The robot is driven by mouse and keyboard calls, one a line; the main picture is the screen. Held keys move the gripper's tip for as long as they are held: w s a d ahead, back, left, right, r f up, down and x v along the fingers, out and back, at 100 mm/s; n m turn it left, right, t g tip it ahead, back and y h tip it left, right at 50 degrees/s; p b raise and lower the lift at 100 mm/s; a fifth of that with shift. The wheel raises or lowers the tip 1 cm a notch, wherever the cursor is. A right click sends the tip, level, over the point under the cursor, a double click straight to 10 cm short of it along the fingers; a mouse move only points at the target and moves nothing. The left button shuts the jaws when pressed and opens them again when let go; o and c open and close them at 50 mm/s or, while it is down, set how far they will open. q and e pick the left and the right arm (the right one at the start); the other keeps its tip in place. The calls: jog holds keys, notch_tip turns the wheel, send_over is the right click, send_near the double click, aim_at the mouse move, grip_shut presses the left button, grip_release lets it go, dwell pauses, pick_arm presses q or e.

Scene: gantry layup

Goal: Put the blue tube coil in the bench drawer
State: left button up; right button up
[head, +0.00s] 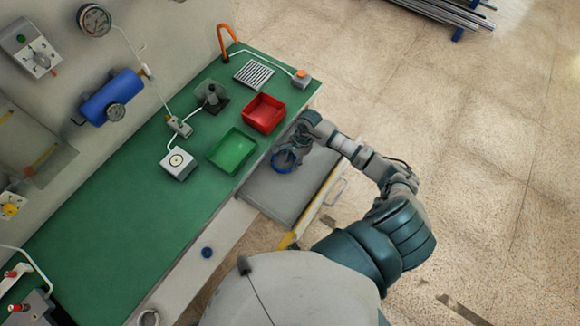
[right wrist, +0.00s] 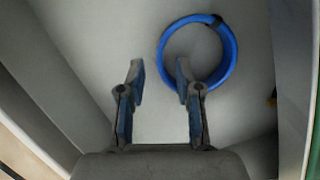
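The blue tube coil (head: 284,168) is a ring inside the open grey bench drawer (head: 272,195). In the right wrist view the coil (right wrist: 233,50) looks flat on the pale drawer floor (right wrist: 80,45). My right gripper (head: 293,147) reaches over the drawer, right by the coil in the head view. In the right wrist view its two fingers (right wrist: 159,75) are apart with nothing between them. The right fingertip overlaps the coil's left edge in the picture; I cannot tell if they touch. My left gripper is not in view.
The green bench top (head: 110,215) carries a green tray (head: 232,151) and a red bin (head: 263,114) beside the drawer. A white box with a dial (head: 178,162) stands near the wall. The drawer's handle (head: 334,192) faces the open floor (head: 480,160).

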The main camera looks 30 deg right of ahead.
jog(key=v, duration=0.7)
jog(key=shift+r, duration=0.4)
jog(key=shift+d, duration=0.15)
